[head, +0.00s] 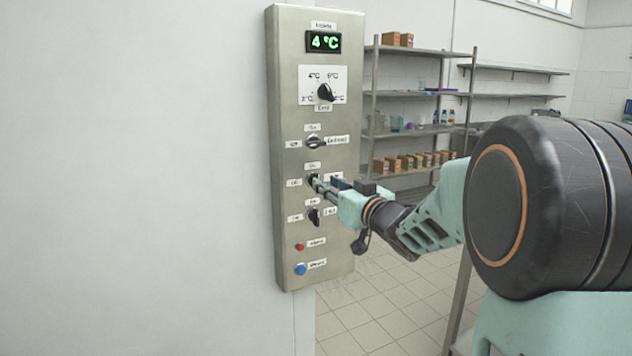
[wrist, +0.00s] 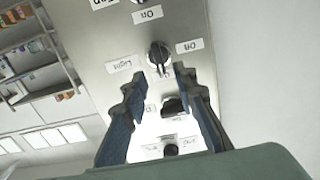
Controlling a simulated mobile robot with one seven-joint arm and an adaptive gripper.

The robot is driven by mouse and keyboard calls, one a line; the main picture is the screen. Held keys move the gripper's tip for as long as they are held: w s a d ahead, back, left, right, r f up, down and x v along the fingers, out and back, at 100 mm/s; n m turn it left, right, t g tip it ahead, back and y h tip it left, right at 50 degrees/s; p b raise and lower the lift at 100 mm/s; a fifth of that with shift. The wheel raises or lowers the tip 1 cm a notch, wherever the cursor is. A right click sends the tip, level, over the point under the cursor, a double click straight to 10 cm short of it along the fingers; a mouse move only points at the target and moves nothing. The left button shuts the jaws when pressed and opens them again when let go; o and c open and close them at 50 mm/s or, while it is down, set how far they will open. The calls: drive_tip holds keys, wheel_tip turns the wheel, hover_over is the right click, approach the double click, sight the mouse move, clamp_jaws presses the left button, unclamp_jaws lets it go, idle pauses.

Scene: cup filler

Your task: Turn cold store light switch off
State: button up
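In the wrist view the picture is upside down, and the knob's handle appears about upright. My gripper (wrist: 160,75) is open, its two fingertips apart on either side of the line to the knob. Nothing is held, and I cannot tell whether the fingers touch the knob.
Close by are an upper knob (head: 315,143), a lower knob (head: 314,216), a temperature dial (head: 325,92), a display reading 4 °C (head: 324,42), a red button (head: 299,247) and a blue button (head: 301,269). Shelves with boxes (head: 415,162) stand behind. The floor between is clear.

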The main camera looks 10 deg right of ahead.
drive_tip(key=shift+x, duration=2)
drive_tip(key=shift+c, duration=0.6)
clamp_jaws()
